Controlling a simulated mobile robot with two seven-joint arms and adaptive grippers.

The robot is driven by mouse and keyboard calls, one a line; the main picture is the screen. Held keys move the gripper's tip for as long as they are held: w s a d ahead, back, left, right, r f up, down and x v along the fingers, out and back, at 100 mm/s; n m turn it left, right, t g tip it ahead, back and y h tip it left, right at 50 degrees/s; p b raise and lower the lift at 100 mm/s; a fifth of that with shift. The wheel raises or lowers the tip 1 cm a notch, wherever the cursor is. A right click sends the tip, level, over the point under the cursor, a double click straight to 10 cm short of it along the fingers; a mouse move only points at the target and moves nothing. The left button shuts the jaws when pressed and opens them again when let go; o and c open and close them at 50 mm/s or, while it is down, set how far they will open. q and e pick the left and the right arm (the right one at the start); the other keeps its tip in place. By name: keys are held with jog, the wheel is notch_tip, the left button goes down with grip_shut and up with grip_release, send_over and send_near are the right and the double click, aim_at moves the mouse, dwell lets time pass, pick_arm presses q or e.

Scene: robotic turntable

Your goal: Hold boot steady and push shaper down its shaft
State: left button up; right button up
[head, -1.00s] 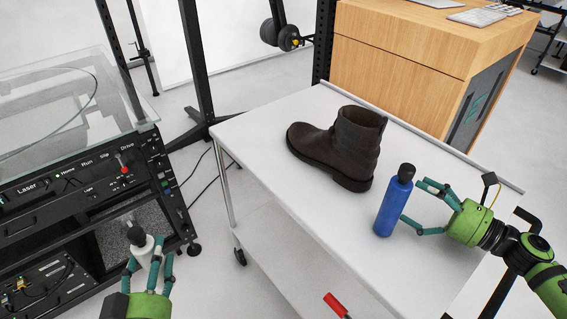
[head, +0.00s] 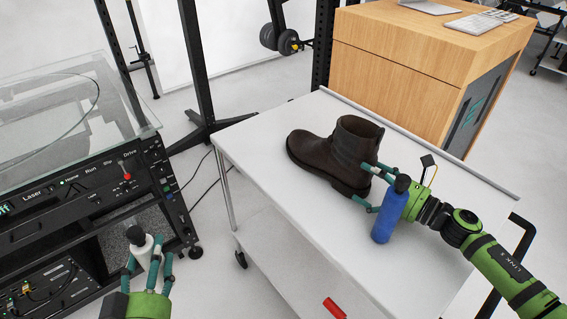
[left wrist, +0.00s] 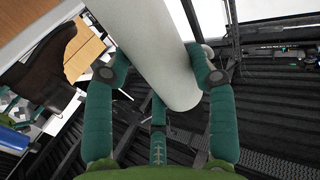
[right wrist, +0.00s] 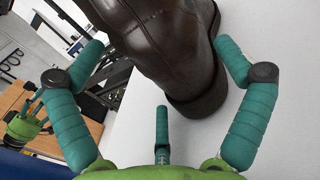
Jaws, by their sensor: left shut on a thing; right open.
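The dark brown boot (head: 325,154) stands upright on the white table, its open shaft facing up. My right gripper (head: 364,184) is open at the boot's heel end. In the right wrist view the boot (right wrist: 165,45) lies between its spread fingers, with no clear grip. My left gripper (head: 148,262) is shut on a white cylinder with a dark top (head: 139,243), away from the table at lower left. The white cylinder (left wrist: 160,50) fills the middle of the left wrist view. I cannot tell for sure that it is the shaper.
A blue bottle with a black cap (head: 388,215) stands on the white table (head: 270,150), close beside my right gripper. A red-handled item (head: 333,307) is at the lower edge. A black rack with a glass top (head: 75,110) is at left. A wooden cabinet (head: 400,60) stands behind.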

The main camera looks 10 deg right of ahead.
pick_arm(q)
jog(key=shift+r, duration=0.1)
pick_arm(e)
jog(key=shift+w+a, duration=0.2)
jog(key=shift+a, duration=0.05)
jog(key=c, duration=1.4)
jog(key=shift+c, duration=0.2)
pick_arm(q)
jog(key=w+d+r+m+g+h, duration=0.1)
jog(key=w+d+r+m+h, duration=0.2)
jog(key=w+d, duration=0.65)
jog(key=w+d+r+m+h, duration=0.1)
jog(key=w+d+r+h, duration=0.3)
jog(key=w+d+r, duration=0.5)
jog(key=d+r+m+g+h, duration=0.25)
jog(key=d+r, duration=0.45)
jog(key=d, duration=0.5)
jog(key=d+r+m+g+h, duration=0.2)
jog(key=d+r+m+h, duration=0.15)
jog(key=d+r, duration=0.6)
pick_arm(e)
jog(key=shift+f, duration=0.1)
pick_arm(q)
notch_tip(320, 180, down, 12)
jog(key=d, duration=0.2)
jog(key=shift+w+d+f+n, duration=0.2)
jog(key=shift+d+n, duration=0.1)
jog(key=shift+n, duration=0.1)
